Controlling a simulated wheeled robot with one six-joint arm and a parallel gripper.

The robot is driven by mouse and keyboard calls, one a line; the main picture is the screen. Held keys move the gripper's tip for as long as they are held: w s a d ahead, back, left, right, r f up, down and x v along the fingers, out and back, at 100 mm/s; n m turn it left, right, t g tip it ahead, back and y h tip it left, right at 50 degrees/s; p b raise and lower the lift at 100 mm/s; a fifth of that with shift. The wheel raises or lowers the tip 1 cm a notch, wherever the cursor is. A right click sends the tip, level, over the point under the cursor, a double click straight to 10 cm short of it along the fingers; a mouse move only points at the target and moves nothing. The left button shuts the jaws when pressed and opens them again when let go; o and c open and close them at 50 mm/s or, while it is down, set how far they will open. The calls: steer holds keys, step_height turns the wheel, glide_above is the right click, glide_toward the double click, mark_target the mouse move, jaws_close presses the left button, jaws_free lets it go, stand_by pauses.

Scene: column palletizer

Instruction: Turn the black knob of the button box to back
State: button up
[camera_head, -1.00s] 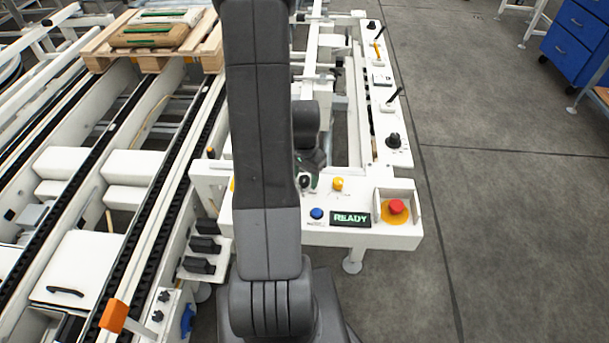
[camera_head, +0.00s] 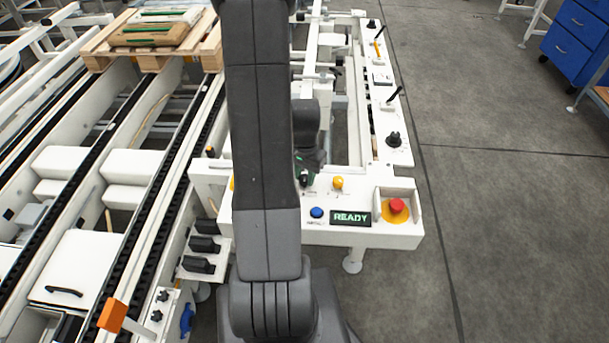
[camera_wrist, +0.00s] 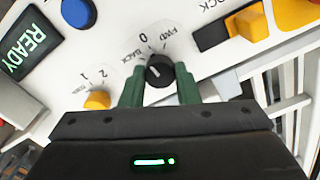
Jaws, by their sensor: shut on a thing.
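The button box (camera_head: 400,236) is a white panel at the front end of the frame in the head view. Its black knob (camera_wrist: 158,71) shows in the wrist view, with labels BACK, 0 and FWD printed around its far side. My gripper (camera_wrist: 160,80) has green fingers, one on each side of the knob, and is shut on it. The knob's white pointer mark looks aimed near the 0 or BACK side; the exact setting is hard to tell.
Beside the knob are a yellow selector (camera_wrist: 97,100) marked 1 and 2, a blue button (camera_head: 316,212), a READY display (camera_head: 350,218) and a red emergency button (camera_head: 397,206). Open floor lies right.

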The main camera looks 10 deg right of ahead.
mark_target(304, 177)
steer(key=n+b, duration=0.1)
steer(key=n, duration=0.3)
steer(key=shift+b, duration=0.35)
steer(key=shift+n+b, duration=0.5)
steer(key=shift+n, duration=1.3)
steer(key=o, duration=1)
steer(key=shift+c, duration=0.2)
steer(key=shift+r, duration=0.15)
step_height(304, 177, up, 14)
steer(key=shift+f+p, duration=0.2)
steer(key=shift+p, duration=0.15)
step_height(304, 177, down, 14)
steer(key=shift+r+b, duration=0.1)
steer(key=shift+b, duration=0.3)
